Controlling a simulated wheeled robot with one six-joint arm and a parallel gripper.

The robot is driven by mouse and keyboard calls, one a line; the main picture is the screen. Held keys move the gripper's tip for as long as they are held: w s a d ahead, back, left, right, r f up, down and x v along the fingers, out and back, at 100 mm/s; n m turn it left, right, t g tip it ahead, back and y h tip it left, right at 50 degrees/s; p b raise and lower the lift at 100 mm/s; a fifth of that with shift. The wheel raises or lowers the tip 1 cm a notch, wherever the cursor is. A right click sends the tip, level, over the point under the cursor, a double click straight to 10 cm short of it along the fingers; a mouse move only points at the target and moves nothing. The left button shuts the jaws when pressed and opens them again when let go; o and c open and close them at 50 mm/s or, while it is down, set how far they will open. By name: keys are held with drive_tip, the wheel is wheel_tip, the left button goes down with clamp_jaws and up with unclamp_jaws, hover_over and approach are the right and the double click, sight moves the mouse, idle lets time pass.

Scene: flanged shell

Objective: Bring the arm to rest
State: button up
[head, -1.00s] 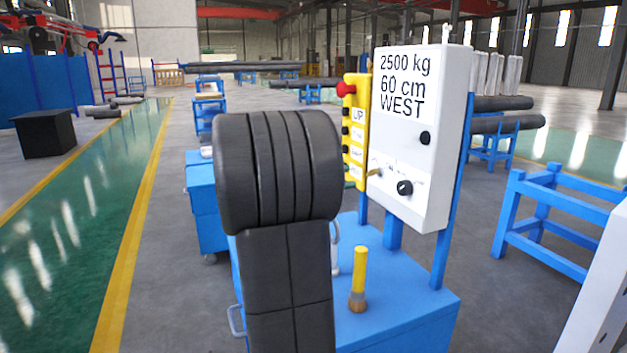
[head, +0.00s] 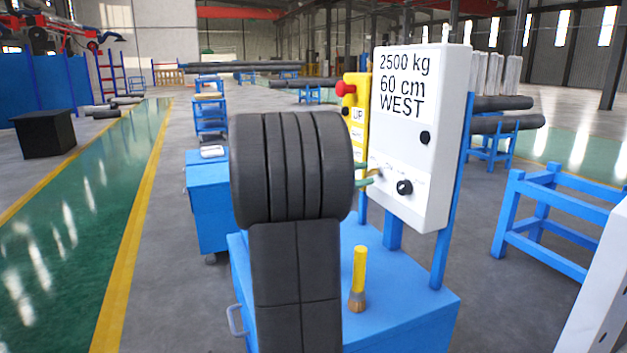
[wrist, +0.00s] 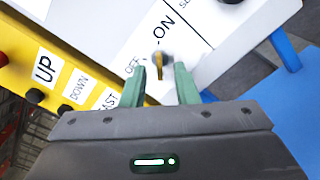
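My gripper (wrist: 162,84) is open in the wrist view, its two green fingers apart. A small brass key (wrist: 159,66) in the OFF/ON switch of the white control box (head: 412,150) shows between and just beyond the fingertips. I cannot tell whether either finger touches it, or which label it points to. In the head view my gripper's green fingertips (head: 365,175) show at the box's lower left, beside the key. My dark arm hides the rest of the gripper there.
A yellow button pendant (head: 355,120) with a red knob hangs left of the box. A yellow-handled brush (head: 358,280) stands on the blue cabinet (head: 400,315) below. A blue stand (head: 550,225) is at right. Open floor and a green lane (head: 90,200) lie left.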

drive_tip(key=v, duration=1.4)
drive_tip(key=x, duration=1.4)
drive_tip(key=shift+w+d, duration=0.1)
drive_tip(key=shift+d, duration=0.3)
drive_tip(key=n+p, duration=1.6)
drive_tip(key=p, duration=0.6)
drive_tip(key=shift+a+r+n, duration=0.1)
drive_tip(key=shift+r+n, duration=0.05)
drive_tip(key=shift+n, duration=0.45)
